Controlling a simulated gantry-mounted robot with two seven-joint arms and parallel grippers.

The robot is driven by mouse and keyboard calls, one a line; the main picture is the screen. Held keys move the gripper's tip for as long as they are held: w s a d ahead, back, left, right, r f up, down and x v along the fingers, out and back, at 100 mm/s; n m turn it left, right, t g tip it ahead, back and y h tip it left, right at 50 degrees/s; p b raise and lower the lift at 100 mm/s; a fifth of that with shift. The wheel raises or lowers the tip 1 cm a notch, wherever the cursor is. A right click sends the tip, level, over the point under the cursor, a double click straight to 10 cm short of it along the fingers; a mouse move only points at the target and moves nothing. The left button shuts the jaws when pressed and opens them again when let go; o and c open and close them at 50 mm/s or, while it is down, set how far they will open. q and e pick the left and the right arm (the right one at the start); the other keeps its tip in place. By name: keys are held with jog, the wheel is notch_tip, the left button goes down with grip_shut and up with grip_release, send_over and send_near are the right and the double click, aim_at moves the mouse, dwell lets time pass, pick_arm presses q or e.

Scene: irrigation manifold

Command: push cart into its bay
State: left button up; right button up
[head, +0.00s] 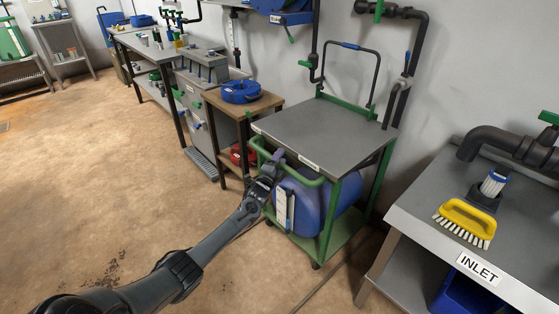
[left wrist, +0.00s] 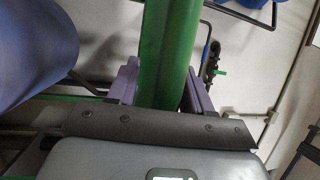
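The cart has a green frame, a grey top (head: 322,134), a blue drum (head: 343,197) on its green lower shelf (head: 345,243) and small castors. It stands near the wall, right of a wooden table. My left gripper (head: 270,171) is at the green front rail (head: 305,181) of the cart. In the left wrist view, the purple fingers of my left gripper (left wrist: 163,88) lie on both sides of a green bar (left wrist: 168,50) and look closed against it. The drum fills the left of that view (left wrist: 35,50). My right gripper is not in view. I cannot make out the bay for certain.
A steel bench (head: 421,216) marked INLET stands at the right, with a yellow brush (head: 466,220) on it. The wooden table (head: 269,102) with a blue hose coil (head: 241,91) stands close left of the cart. A dark line (head: 340,268) runs along the floor. Open floor lies at the front left.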

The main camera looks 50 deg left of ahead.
pick_arm(q)
jog(key=shift+s+d+r+p, duration=0.2)
jog(key=shift+s+d+p, duration=0.1)
jog(key=shift+s+p, duration=0.25)
jog(key=p+v, duration=0.4)
jog(key=v, duration=0.5)
jog(key=shift+f, duration=0.2)
jog(key=shift+d, duration=0.1)
jog(key=shift+p, duration=0.35)
